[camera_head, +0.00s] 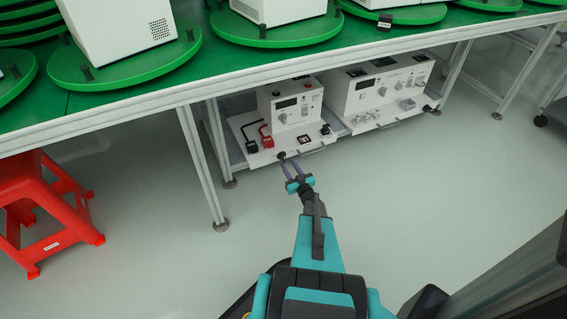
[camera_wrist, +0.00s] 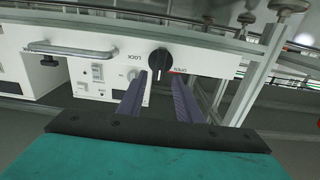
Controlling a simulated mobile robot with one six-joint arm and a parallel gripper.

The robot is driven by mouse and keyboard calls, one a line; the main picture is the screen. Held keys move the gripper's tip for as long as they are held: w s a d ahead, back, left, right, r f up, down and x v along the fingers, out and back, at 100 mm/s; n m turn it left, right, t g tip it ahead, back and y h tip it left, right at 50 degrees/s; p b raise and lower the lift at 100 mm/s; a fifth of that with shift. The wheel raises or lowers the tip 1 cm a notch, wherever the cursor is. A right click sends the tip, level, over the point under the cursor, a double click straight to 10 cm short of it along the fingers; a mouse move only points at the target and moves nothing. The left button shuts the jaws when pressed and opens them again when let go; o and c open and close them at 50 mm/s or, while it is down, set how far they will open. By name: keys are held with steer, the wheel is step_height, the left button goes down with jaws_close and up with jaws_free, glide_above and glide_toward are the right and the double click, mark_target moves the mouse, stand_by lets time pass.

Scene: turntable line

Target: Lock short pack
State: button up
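The shorter white pack (camera_head: 296,103) stands on a white drawer-like tray (camera_head: 262,156) under the green table. A black rotary knob sits on the tray's front face; it shows in the wrist view (camera_wrist: 160,61) and small in the head view (camera_head: 282,155). Lettering that looks like LOCK and OPEN lies on either side of it, upside down. A white mark on the knob points down in the wrist view. My gripper (camera_head: 289,169) is at the knob, with its two purple fingers apart (camera_wrist: 161,80). The knob appears between the fingertips; I cannot tell whether they touch it.
A longer white pack (camera_head: 388,84) stands to the right on its own tray. A metal handle (camera_wrist: 70,48) lies beside the knob in the wrist view. Table legs (camera_head: 201,165) and a red stool (camera_head: 45,205) are at left. The floor in front is clear.

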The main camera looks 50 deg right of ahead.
mark_target(284, 158)
steer(key=shift+b+x, duration=0.3)
steer(key=shift+x, duration=1.8)
steer(key=shift+c, duration=0.4)
